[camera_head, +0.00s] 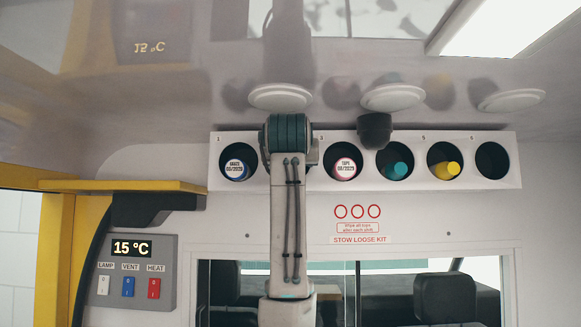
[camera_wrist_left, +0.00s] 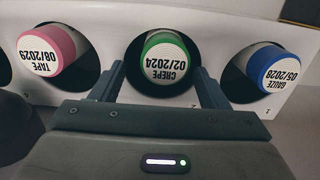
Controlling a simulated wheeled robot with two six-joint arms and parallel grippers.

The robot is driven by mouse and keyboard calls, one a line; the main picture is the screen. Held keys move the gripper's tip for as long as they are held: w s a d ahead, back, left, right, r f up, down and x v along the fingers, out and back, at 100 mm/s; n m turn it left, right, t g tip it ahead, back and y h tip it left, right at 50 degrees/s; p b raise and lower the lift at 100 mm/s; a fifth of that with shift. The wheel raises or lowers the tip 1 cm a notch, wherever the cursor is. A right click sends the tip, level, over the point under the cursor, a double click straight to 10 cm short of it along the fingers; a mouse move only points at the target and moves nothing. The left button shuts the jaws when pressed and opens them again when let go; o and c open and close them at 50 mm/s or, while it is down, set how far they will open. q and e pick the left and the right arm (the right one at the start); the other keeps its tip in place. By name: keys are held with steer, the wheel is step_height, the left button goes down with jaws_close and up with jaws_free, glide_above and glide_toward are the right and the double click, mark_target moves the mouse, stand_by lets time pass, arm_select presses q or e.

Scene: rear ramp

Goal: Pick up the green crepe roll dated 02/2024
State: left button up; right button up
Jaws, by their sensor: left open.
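The green crepe roll (camera_wrist_left: 165,62) shows in the left wrist view, its white end label reading CREPE 02/2024, upside down there. It sits in a round opening of the white rack, its end facing the camera. My left gripper (camera_wrist_left: 163,82) is open, one finger on each side of the roll; I cannot tell whether either touches it. In the head view my arm (camera_head: 290,220) covers the second opening, so the green roll and the fingers are hidden there. My right gripper is not in view.
The rack (camera_head: 365,185) also holds a blue gauze roll (camera_head: 236,169), a pink tape roll (camera_head: 344,170), a teal roll (camera_head: 398,171) and a yellow roll (camera_head: 447,170). The right opening (camera_head: 492,160) looks empty. A yellow shelf (camera_head: 125,185) juts out at left.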

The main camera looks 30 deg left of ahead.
arm_select(q)
steer(key=p+x, duration=0.1)
steer(key=x, duration=0.1)
steer(key=p+x, duration=0.2)
steer(key=shift+s+a+r, duration=0.15)
steer(key=shift+s+a, duration=0.05)
steer(key=shift+w+a+f, duration=0.2)
steer(key=shift+w, duration=0.1)
steer(key=shift+d, duration=0.15)
steer(key=shift+c, duration=0.2)
steer(key=shift+s+d, duration=0.1)
steer(key=c, duration=1)
